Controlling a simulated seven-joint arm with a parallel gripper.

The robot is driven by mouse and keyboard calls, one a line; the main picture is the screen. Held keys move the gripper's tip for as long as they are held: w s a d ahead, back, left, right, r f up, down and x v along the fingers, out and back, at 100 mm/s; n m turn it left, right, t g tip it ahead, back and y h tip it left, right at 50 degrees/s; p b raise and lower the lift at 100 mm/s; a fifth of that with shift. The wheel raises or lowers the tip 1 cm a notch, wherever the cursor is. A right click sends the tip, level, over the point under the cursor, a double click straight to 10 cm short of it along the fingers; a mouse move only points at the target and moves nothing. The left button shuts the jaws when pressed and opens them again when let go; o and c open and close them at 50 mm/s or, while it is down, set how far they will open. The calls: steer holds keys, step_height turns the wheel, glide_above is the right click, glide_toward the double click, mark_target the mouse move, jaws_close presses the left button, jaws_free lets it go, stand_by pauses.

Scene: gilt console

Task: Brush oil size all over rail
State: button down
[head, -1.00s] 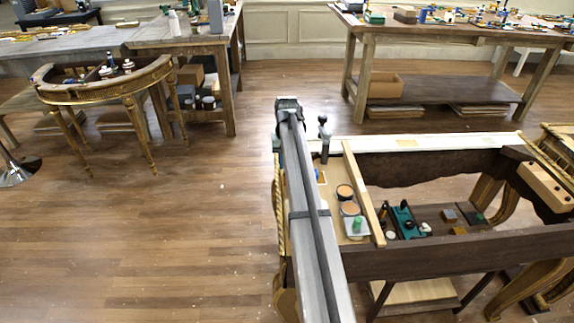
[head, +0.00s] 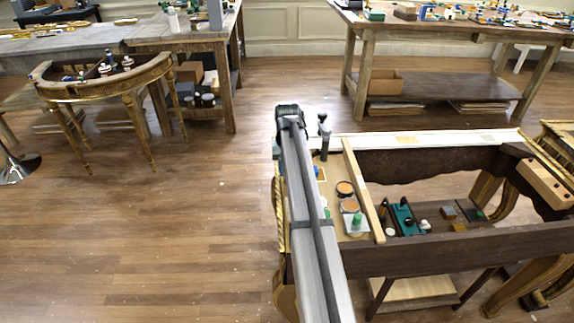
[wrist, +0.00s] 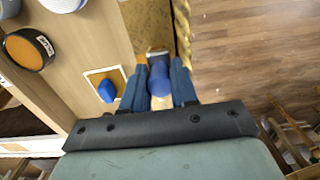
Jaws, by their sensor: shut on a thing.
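My gripper (wrist: 159,88) is shut on a blue-handled tool (wrist: 161,78), probably the brush, between its two blue fingers. The tool's far end lies by a gold strip, and I cannot tell whether it touches. The gilded rail (wrist: 150,22) runs away from the gripper, along the edge of a pale board. In the head view, the gilded carved side (head: 277,200) shows left of my arm, which hides the gripper and much of the rail there. A round pot with an orange top (wrist: 27,48) stands on the board; it also shows in the head view (head: 345,188).
A blue lump (wrist: 107,91) lies on a pale square beside the gripper. A green-topped item (head: 357,219) and a dark upright object (head: 324,140) are on or near the board (head: 358,180). The dark console frame (head: 455,248) extends right. Open floor (head: 170,230) lies left.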

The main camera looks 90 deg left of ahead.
steer(key=shift+d, duration=0.9)
steer(key=shift+w+a, duration=0.1)
steer(key=shift+w, duration=0.4)
steer(key=shift+a, duration=3.65)
steer(key=shift+d, duration=3.7)
steer(key=shift+a, duration=3.7)
steer(key=shift+w, duration=0.35)
steer(key=shift+d, duration=3.65)
steer(key=shift+a, duration=3.7)
steer(key=shift+d, duration=3.75)
step_height(320, 180, up, 8)
